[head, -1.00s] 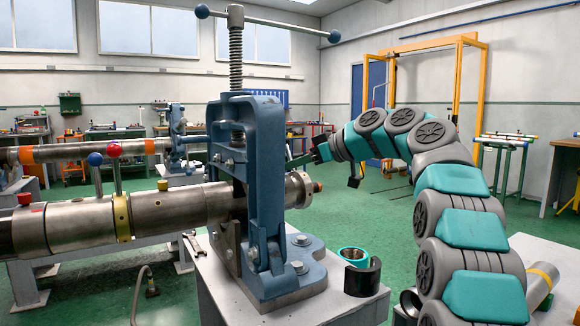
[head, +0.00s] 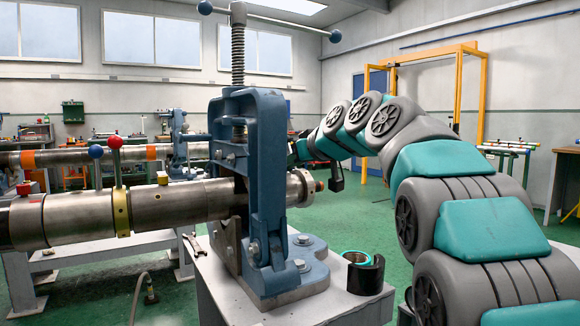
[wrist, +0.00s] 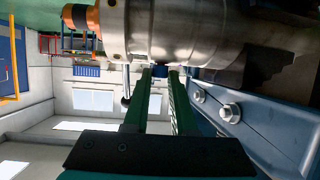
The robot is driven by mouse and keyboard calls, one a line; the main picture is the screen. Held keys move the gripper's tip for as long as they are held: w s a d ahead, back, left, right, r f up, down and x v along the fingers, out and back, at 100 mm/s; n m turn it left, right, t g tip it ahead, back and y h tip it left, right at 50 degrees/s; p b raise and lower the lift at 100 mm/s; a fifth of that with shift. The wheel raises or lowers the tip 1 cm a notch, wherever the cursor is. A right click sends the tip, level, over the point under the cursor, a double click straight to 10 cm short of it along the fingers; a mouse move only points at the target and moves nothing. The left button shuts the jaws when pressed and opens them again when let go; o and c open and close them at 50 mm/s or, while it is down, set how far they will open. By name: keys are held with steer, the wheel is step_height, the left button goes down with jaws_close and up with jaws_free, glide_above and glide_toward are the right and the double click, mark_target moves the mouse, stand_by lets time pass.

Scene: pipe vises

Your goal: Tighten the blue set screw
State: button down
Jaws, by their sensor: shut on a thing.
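The blue set screw (wrist: 158,73) shows as a small dark blue piece against the steel pipe collar (wrist: 143,30) in the wrist view. My gripper (wrist: 159,77) has its two long green fingers on either side of the screw, with their tips close to the collar, and is shut on it. In the head view the screw and my fingertips are hidden behind the blue pipe vise (head: 268,180). The large steel pipe (head: 85,215) passes through this vise, and its collared end (head: 299,188) sticks out on the right.
A blue-ball lever (head: 96,152) and a red-ball lever (head: 115,142) rise near a yellow ring on the pipe. A black and teal ring piece (head: 366,273) lies on the grey bench right of the vise. The vise's bolted side runs close beside my fingers.

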steer(key=shift+s+a+r+m+t+h+p, duration=0.15)
steer(key=shift+m+t+h+p, duration=0.6)
steer(key=shift+m+h, duration=0.25)
steer(key=c, duration=0.7)
jaws_free()
steer(key=shift+c, duration=0.2)
steer(key=v, duration=0.7)
steer(key=shift+s, duration=0.3)
steer(key=shift+r, duration=0.1)
